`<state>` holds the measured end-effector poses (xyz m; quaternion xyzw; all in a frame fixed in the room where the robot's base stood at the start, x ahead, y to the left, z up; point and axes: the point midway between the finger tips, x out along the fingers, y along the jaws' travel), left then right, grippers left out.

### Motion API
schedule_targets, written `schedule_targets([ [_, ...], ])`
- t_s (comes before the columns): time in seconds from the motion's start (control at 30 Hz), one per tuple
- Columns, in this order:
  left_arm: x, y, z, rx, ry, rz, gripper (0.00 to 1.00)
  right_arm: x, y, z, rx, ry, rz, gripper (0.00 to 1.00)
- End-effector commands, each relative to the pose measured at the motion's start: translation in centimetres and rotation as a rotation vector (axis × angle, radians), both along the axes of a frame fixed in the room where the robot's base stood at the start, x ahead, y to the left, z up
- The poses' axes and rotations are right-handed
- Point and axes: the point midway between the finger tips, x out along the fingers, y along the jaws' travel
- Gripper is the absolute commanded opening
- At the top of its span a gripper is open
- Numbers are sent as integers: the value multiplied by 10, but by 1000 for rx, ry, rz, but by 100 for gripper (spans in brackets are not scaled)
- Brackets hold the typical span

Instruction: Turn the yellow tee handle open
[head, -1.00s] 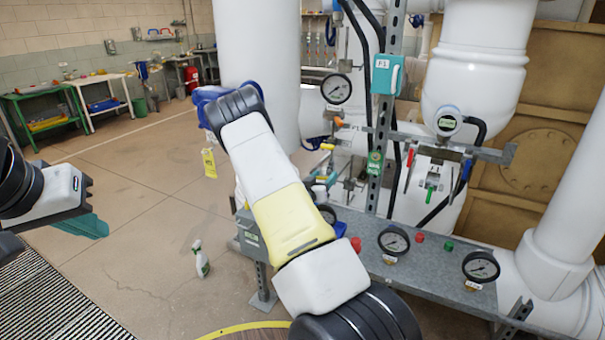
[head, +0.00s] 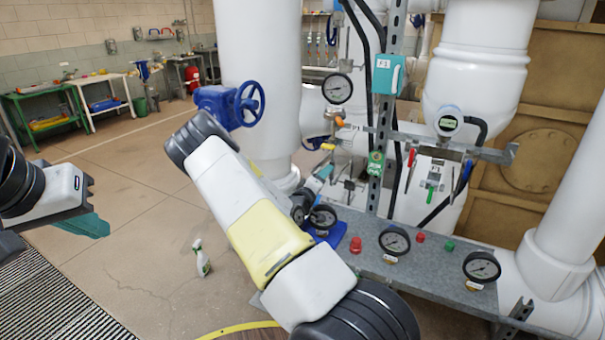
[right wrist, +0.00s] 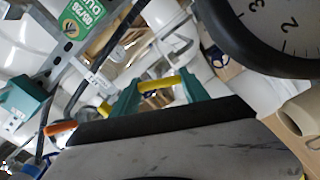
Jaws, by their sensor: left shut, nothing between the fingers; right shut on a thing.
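The yellow tee handle (right wrist: 156,84) lies between the teal fingers of my right gripper (right wrist: 160,92) in the right wrist view. That gripper is shut on it. In the head view my right gripper (head: 324,174) is small and partly hidden by its own wrist, among the fittings above the grey bench. A yellow handle (head: 327,147) shows just above it there; I cannot tell whether it is the same one. My left gripper (head: 88,224), with teal fingers, is shut and empty at the left, over open floor.
A grey panel (head: 430,268) carries gauges and red and green buttons. An orange handle (head: 340,122) and a round gauge (head: 337,89) sit above the right gripper. A blue handwheel (head: 249,104) is behind my right arm. A spray bottle (head: 201,258) stands on the floor.

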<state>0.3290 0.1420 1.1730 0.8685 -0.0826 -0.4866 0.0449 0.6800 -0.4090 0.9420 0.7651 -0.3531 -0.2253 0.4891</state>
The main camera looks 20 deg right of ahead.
Motion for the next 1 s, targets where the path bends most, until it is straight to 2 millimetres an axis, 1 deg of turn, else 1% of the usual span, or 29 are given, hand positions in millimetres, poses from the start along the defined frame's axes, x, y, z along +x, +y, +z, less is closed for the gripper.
schedule_targets([
  [0.2,0,0,0,0,0,0,0,0,2,-2,-121,145,3,12],
  [0.5,0,0,0,0,0,0,0,0,2,-3,-238,282,2,12],
  [0.7,0,0,0,0,0,0,0,0,1,-4,-276,327,1,12],
  [1.0,0,0,0,0,0,0,0,0,1,-4,-291,346,1,12],
])
